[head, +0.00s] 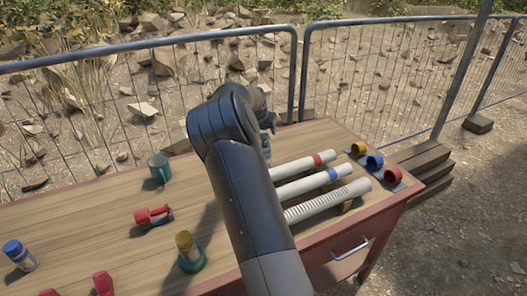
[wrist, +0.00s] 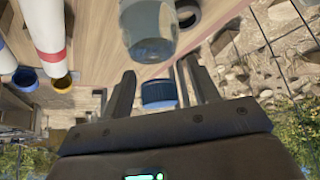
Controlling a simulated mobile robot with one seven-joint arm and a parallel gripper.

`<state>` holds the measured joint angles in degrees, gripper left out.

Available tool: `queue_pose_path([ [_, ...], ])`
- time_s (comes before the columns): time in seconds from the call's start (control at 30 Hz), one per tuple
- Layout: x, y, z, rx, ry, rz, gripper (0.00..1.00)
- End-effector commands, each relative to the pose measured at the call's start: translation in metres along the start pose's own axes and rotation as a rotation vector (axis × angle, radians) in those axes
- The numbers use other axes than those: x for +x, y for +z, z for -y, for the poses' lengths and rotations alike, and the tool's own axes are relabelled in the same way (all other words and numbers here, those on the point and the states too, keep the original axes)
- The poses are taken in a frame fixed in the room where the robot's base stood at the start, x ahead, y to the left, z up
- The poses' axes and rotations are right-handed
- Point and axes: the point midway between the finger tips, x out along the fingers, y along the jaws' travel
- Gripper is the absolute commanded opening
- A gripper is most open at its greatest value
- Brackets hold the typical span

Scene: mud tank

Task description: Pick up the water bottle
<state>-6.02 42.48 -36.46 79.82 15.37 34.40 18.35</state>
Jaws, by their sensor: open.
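The water bottle shows in the wrist view as a clear, pale blue-grey body (wrist: 148,32) with a blue ribbed cap (wrist: 158,93) below it in the picture. The cap appears between the two fingers of my gripper (wrist: 160,72), with space visible on both sides. My gripper is open and holds nothing. In the head view, my dark arm covers most of the bottle; only a narrow bluish part (head: 266,148) shows beside the arm on the wooden table. My gripper is mostly hidden there behind the arm.
White pipes (head: 300,165) lie right of my arm, with coloured rings (head: 375,161) beyond them. A metal fence (head: 150,48) runs behind the table (head: 95,222).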

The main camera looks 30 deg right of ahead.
Motion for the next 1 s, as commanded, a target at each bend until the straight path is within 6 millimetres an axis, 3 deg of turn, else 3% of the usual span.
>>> queue_pose_path([
  [0.2,0.0003,-0.0001,-0.0002,0.000,0.000,0.000,0.53],
  [0.83,0.0006,0.0008,-0.0003,-0.001,0.001,0.002,0.02],
  [1.0,0.0009,0.0013,-0.0002,-0.001,0.001,0.003,0.00],
])
